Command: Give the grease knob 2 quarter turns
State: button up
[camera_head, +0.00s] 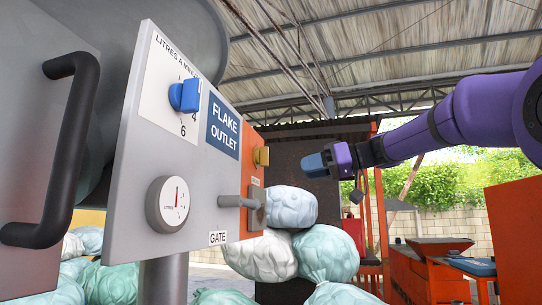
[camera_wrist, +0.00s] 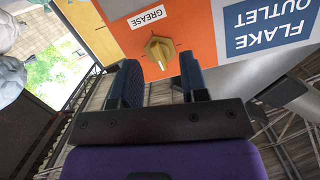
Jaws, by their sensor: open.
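The grease knob is a small yellow-brass knob on an orange panel, under a GREASE label in the wrist view. It shows in the wrist view (camera_wrist: 160,50) and, edge-on, in the head view (camera_head: 261,156). My gripper (camera_wrist: 157,80) is open, with its two dark blue padded fingers pointing toward the panel. The knob appears between and just beyond the fingertips, apart from them. In the head view my gripper (camera_head: 318,165) is to the right of the knob, with a clear gap between them.
The grey panel (camera_head: 130,200) also carries a blue litres knob (camera_head: 185,95), a round gauge (camera_head: 167,203) and a grey gate handle (camera_head: 238,201) below the grease knob. A black bar handle (camera_head: 60,150) stands at left. Filled bags (camera_head: 290,207) are piled behind and below.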

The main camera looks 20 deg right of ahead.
aim_at(263, 157)
jog(key=w+d+r+n+y, duration=0.1)
jog(key=w+r+n+y, duration=0.15)
jog(key=r, duration=0.25)
jog(key=w+x, duration=0.1)
jog(key=x, duration=0.9)
jog(key=shift+w+t, duration=0.2)
jog(key=shift+t, duration=0.1)
jog(key=shift+h, duration=0.25)
grip_shut()
